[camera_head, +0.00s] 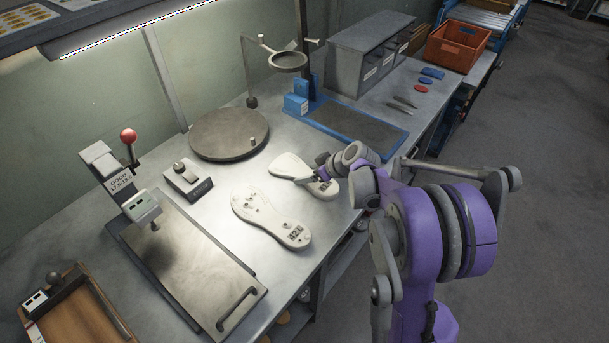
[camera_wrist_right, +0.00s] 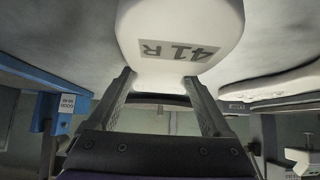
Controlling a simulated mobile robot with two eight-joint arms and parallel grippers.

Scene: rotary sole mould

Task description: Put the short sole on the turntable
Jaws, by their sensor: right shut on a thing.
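The sole marked 41 R (camera_head: 288,165) is pale and smooth, and its label end fills the top of the right wrist view (camera_wrist_right: 180,30). It looks the shorter of two soles. My right gripper (camera_head: 304,181) is shut on it, with one finger on each side in the wrist view (camera_wrist_right: 158,82). I cannot tell whether the sole is clear of the bench. The turntable (camera_head: 222,138) is a round dark disc with a small upright peg near its right edge, and no sole lies on it. My left gripper is not in view.
A longer sole marked 42 (camera_head: 262,212) lies just left of the held one. A small control box (camera_head: 188,181) stands in front of the turntable. A ring magnifier (camera_head: 288,62) and a blue-framed stand (camera_head: 350,125) are behind. Bare bench lies between the soles and the turntable.

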